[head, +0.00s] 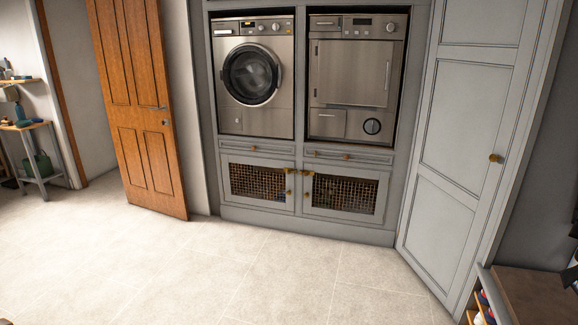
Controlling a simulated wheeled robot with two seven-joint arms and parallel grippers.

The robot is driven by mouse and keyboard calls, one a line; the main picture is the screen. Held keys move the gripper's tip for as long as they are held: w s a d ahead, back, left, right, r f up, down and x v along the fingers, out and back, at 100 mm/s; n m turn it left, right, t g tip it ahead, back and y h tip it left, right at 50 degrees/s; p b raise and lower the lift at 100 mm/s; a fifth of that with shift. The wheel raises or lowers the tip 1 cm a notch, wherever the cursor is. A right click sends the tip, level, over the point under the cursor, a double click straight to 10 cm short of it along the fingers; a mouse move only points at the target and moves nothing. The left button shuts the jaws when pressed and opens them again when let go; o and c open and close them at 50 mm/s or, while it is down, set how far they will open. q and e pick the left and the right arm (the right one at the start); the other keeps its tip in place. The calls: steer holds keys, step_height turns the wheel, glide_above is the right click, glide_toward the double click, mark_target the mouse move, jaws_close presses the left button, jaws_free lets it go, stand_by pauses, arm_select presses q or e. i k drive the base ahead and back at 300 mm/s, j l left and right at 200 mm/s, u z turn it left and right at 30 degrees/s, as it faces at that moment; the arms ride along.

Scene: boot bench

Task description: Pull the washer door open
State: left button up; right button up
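The washer (228,113) is a steel front-loader in the left bay of the grey cabinet at the back. Its round door (251,74) has dark glass and a dark rim, and it looks shut. The door faces me and sits above the cabinet's drawers. Neither of my grippers shows in the head view, so where they are relative to the door is not seen.
A second steel appliance (351,75) stands right of the washer. Mesh-fronted cupboards (258,183) sit below. A wooden door (140,100) stands at left, a tall grey cabinet door (470,150) angles out at right. The tiled floor (230,265) ahead is clear.

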mark_target(258, 51)
steer(key=i+j+u, duration=0.25)
steer(key=i, duration=0.8)
steer(key=i+u, duration=0.3)
steer(key=i, duration=0.75)
